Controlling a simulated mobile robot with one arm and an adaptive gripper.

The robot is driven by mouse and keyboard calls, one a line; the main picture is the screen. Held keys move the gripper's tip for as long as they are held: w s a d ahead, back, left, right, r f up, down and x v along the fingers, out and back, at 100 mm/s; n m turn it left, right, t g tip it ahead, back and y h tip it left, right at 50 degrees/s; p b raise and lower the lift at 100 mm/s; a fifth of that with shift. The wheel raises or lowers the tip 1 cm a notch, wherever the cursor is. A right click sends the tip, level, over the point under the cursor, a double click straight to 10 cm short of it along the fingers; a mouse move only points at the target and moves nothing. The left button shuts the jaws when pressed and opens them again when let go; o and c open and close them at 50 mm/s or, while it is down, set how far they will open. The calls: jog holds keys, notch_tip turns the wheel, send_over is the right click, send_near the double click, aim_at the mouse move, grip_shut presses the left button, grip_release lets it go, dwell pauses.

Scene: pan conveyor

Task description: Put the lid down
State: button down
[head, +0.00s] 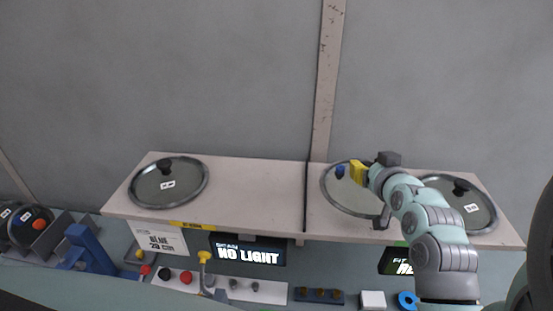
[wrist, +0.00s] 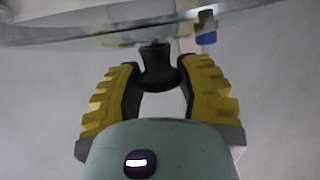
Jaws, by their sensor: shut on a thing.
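A round glass lid (head: 337,194) with a grey metal rim shows over the right part of the shelf in the head view, partly hidden by my arm. In the wrist view the lid (wrist: 90,30) spans the top, seen nearly edge-on. My gripper (wrist: 157,72) has its yellow-and-black fingers closed around the lid's black knob (wrist: 157,65). In the head view my gripper (head: 358,172) is at the lid's upper right and hides the knob. I cannot tell whether the lid touches the shelf.
The shelf (head: 255,190) has clear room in its middle. Other lids lie at its left (head: 146,188) and right (head: 474,212) ends. A small blue piece (head: 340,171) shows beside my fingers. Signs and a display (head: 248,254) hang below the front edge.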

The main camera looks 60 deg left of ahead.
jog(key=shift+f+p, duration=1.15)
jog(key=shift+f, duration=0.55)
jog(key=shift+f, duration=0.15)
jog(key=c, duration=0.6)
grip_release()
jog(key=shift+o, duration=0.2)
jog(key=shift+r, duration=0.2)
jog(key=shift+b+v, duration=0.5)
jog(key=shift+v, duration=0.45)
jog(key=b+v, duration=0.2)
jog(key=v, duration=0.6)
jog(key=shift+d, duration=0.35)
jog(key=shift+s+d+r+p, duration=0.3)
jog(key=shift+s+d+p, duration=0.1)
jog(key=shift+d, duration=0.15)
